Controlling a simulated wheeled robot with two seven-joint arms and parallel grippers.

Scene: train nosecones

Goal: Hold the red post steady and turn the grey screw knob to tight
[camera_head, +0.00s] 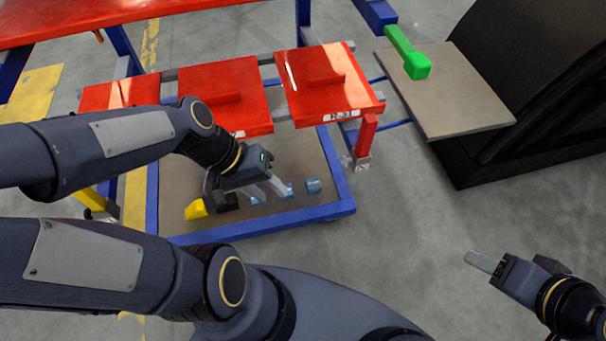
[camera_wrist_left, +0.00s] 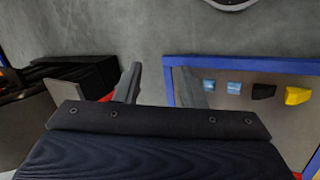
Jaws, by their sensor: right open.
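The red post (camera_head: 367,137) stands below the front right corner of the right red panel, with a small grey metal piece (camera_head: 362,165) at its lower end. I cannot tell whether that piece is the grey screw knob. My left gripper (camera_head: 271,190) is to the left of the post, below the red panels and over the cart's lower deck. Its fingers are apart and empty in the left wrist view (camera_wrist_left: 160,84). My right gripper (camera_head: 483,262) is over bare floor at the lower right, open and away from the post.
Red panels (camera_head: 222,84) top the blue-framed cart (camera_head: 262,227). A green-ended bar (camera_head: 410,55) overhangs a grey-brown board (camera_head: 455,105). Floor at right front is clear.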

